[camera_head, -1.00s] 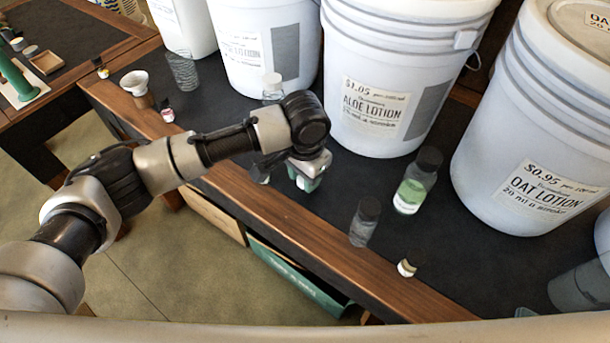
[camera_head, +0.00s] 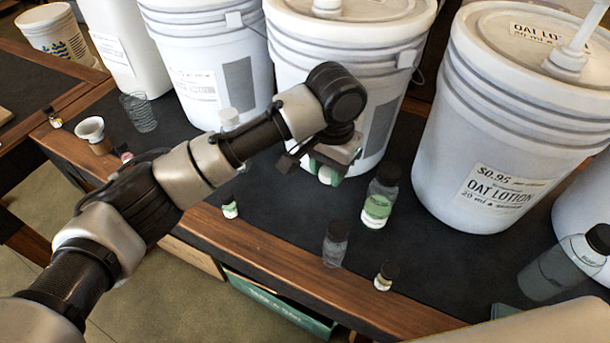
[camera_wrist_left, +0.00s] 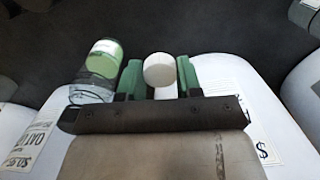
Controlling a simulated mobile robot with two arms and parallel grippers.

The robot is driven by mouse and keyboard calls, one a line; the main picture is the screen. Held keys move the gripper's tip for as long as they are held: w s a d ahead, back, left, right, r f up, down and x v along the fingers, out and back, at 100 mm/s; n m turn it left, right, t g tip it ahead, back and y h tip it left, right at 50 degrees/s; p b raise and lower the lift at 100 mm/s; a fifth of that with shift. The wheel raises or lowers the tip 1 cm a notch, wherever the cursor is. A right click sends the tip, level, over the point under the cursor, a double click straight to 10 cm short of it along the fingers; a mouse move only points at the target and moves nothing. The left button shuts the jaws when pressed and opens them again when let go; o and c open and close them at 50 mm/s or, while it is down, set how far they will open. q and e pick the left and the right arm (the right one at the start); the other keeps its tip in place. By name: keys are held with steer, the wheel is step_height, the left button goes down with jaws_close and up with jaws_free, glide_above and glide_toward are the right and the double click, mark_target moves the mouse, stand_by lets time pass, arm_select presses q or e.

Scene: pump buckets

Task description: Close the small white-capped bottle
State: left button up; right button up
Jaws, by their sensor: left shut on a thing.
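My left gripper (camera_head: 327,173) is shut on a white cap (camera_head: 325,175), in front of the aloe bucket. In the left wrist view the round white cap (camera_wrist_left: 159,69) sits between the green fingers of the gripper (camera_wrist_left: 159,78). No bottle shows attached to it. A small bottle with a green label (camera_head: 229,207) stands upright near the counter's front edge, left of and apart from the gripper. Its top is too small to read clearly. A taller clear bottle with a whitish top (camera_head: 229,119) stands behind my arm, partly hidden.
A green-labelled, black-capped bottle (camera_head: 380,198), a clear dark-capped bottle (camera_head: 335,245) and a tiny dark-capped bottle (camera_head: 385,277) stand right of the gripper. Large white buckets (camera_head: 500,120) line the back. The dark counter (camera_head: 280,215) is clear between the small bottles.

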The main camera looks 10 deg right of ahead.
arm_select(q)
steer(key=shift+d+r, duration=0.2)
steer(key=shift+d, duration=0.15)
steer(key=a+f+n, duration=0.1)
steer(key=a+n, duration=0.8)
steer(key=a, duration=2.1)
steer(key=shift+s+a+f, duration=0.3)
steer(key=shift+s+f, duration=0.1)
steer(key=shift+s, duration=0.05)
